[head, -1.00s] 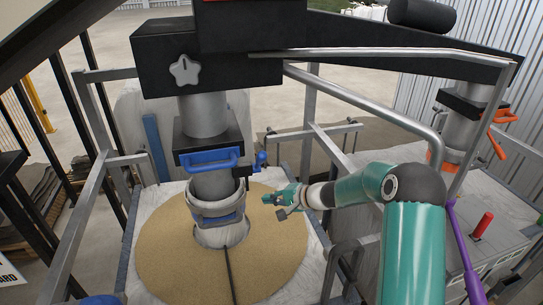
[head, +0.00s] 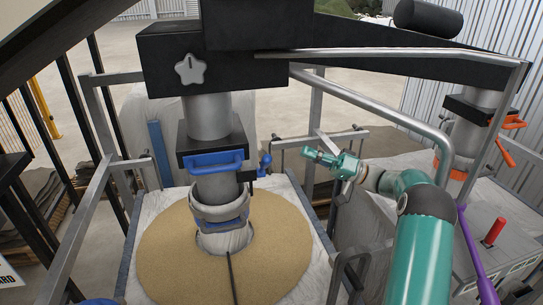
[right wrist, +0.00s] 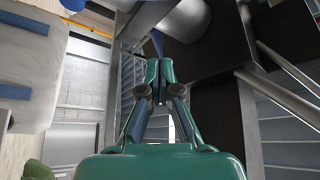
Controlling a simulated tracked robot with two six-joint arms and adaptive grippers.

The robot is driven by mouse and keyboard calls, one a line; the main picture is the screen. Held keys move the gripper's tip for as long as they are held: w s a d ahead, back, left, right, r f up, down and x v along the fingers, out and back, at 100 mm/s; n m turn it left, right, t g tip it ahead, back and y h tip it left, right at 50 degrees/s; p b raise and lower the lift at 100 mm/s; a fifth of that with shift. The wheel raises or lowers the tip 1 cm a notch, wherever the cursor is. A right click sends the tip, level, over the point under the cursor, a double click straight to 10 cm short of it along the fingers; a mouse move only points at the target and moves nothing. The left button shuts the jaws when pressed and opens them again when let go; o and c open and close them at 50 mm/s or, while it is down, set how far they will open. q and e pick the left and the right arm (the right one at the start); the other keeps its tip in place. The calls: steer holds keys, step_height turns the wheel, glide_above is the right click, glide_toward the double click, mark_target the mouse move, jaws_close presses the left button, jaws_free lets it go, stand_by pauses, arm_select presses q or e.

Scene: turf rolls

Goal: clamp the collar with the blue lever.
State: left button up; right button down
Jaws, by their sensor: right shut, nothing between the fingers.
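The black collar (head: 212,149) sits around the grey spout pipe, with a blue bar (head: 214,163) across its front. The blue lever (head: 265,163) stands at the collar's right side, its round end upward. Below, a pale bag neck with a blue band (head: 220,224) is around the pipe's lower end. My right gripper (head: 308,153) is shut and empty, to the right of the blue lever and apart from it, pointing left. In the right wrist view its fingers (right wrist: 154,66) are together with nothing between them. My left gripper is not in view.
A grey frame (head: 130,163) surrounds the bag, and a slanting grey pipe (head: 370,103) passes above my right arm. A second spout with an orange lever (head: 501,150) is at the right, near a red handle (head: 495,231). A tan round surface (head: 170,260) lies below the spout.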

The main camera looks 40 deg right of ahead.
mark_target(264, 165)
steer(key=p+x, duration=0.4)
steer(key=x, duration=0.7)
steer(key=s+f, duration=0.1)
steer(key=s+a+f+p, duration=0.1)
steer(key=s+f, duration=0.1)
steer(key=shift+a, duration=0.3)
